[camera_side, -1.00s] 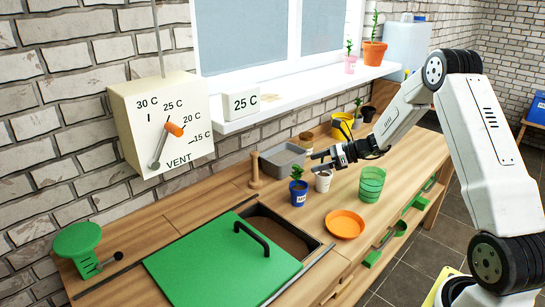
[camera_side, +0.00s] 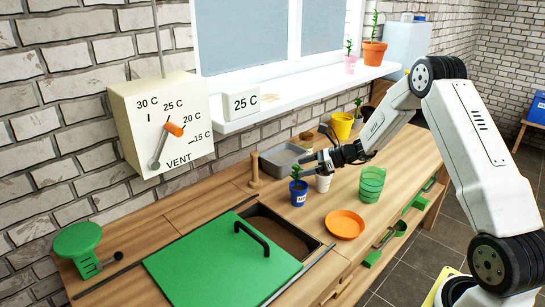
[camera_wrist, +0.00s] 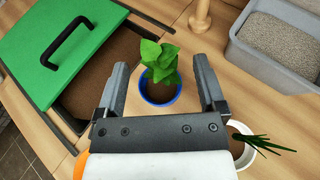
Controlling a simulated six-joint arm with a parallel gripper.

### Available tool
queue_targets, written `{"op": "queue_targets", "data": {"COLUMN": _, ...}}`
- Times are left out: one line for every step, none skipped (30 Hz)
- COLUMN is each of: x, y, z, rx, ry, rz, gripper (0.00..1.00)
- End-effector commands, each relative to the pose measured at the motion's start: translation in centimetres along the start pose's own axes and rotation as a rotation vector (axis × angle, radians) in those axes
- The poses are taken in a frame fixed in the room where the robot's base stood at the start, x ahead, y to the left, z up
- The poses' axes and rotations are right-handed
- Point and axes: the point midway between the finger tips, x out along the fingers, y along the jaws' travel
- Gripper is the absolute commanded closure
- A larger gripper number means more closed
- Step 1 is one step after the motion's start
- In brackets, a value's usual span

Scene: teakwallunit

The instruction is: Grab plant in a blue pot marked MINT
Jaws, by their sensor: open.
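The blue pot (camera_side: 298,195) with a white label and a leafy green plant (camera_side: 297,174) stands upright on the wooden bench, just right of the sunken bin. The label is too small to read for certain. In the wrist view the blue pot (camera_wrist: 160,97) and its broad green leaves (camera_wrist: 160,60) lie ahead, between the fingers. My gripper (camera_side: 312,162) is open and empty, to the right of the plant at about leaf height. The wrist view shows my gripper (camera_wrist: 160,85) with its fingers on either side of the pot, apart from it.
A white pot (camera_side: 323,182) with a thin-leaved plant stands close to the right, under my gripper. A grey tray (camera_side: 280,160) and wooden peg (camera_side: 254,170) are behind. An orange saucer (camera_side: 345,224), green cup (camera_side: 371,185) and green bin lid (camera_side: 215,262) lie nearby.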

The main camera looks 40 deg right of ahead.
Motion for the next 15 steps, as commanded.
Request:
{"op": "queue_targets", "data": {"x": 0.7, "y": 0.0, "z": 0.0, "rx": -0.001, "ry": 0.0, "rz": 0.001, "gripper": 0.11}}
{"op": "queue_targets", "data": {"x": 1.0, "y": 0.0, "z": 0.0, "rx": -0.001, "ry": 0.0, "rz": 0.001, "gripper": 0.11}}
{"op": "queue_targets", "data": {"x": 1.5, "y": 0.0, "z": 0.0, "rx": -0.001, "ry": 0.0, "rz": 0.001, "gripper": 0.11}}
{"op": "queue_targets", "data": {"x": 1.9, "y": 0.0, "z": 0.0, "rx": -0.001, "ry": 0.001, "rz": 0.002, "gripper": 0.11}}
{"op": "queue_targets", "data": {"x": 2.2, "y": 0.0, "z": 0.0, "rx": 0.0, "ry": 0.001, "rz": 0.002, "gripper": 0.11}}
{"op": "queue_targets", "data": {"x": 2.6, "y": 0.0, "z": 0.0, "rx": -0.001, "ry": 0.0, "rz": 0.001, "gripper": 0.11}}
{"op": "queue_targets", "data": {"x": 2.9, "y": 0.0, "z": 0.0, "rx": -0.001, "ry": 0.0, "rz": 0.001, "gripper": 0.11}}
{"op": "queue_targets", "data": {"x": 3.2, "y": 0.0, "z": 0.0, "rx": -0.001, "ry": 0.0, "rz": 0.001, "gripper": 0.11}}
{"op": "queue_targets", "data": {"x": 3.5, "y": 0.0, "z": 0.0, "rx": -0.001, "ry": 0.001, "rz": 0.0, "gripper": 0.11}}
{"op": "queue_targets", "data": {"x": 3.7, "y": 0.0, "z": 0.0, "rx": 0.0, "ry": 0.001, "rz": 0.0, "gripper": 0.11}}
{"op": "queue_targets", "data": {"x": 3.8, "y": 0.0, "z": 0.0, "rx": 0.0, "ry": 0.001, "rz": -0.001, "gripper": 0.11}}
{"op": "queue_targets", "data": {"x": 3.9, "y": -0.1, "z": 0.0, "rx": 0.0, "ry": 0.002, "rz": -0.001, "gripper": 0.11}}
{"op": "queue_targets", "data": {"x": 3.9, "y": -0.1, "z": 0.0, "rx": 0.0, "ry": 0.002, "rz": -0.001, "gripper": 0.11}}
{"op": "queue_targets", "data": {"x": 4.0, "y": -0.1, "z": 0.0, "rx": 0.0, "ry": 0.002, "rz": -0.001, "gripper": 0.11}}
{"op": "queue_targets", "data": {"x": 4.0, "y": -0.1, "z": 0.0, "rx": 0.0, "ry": 0.002, "rz": -0.002, "gripper": 0.11}}
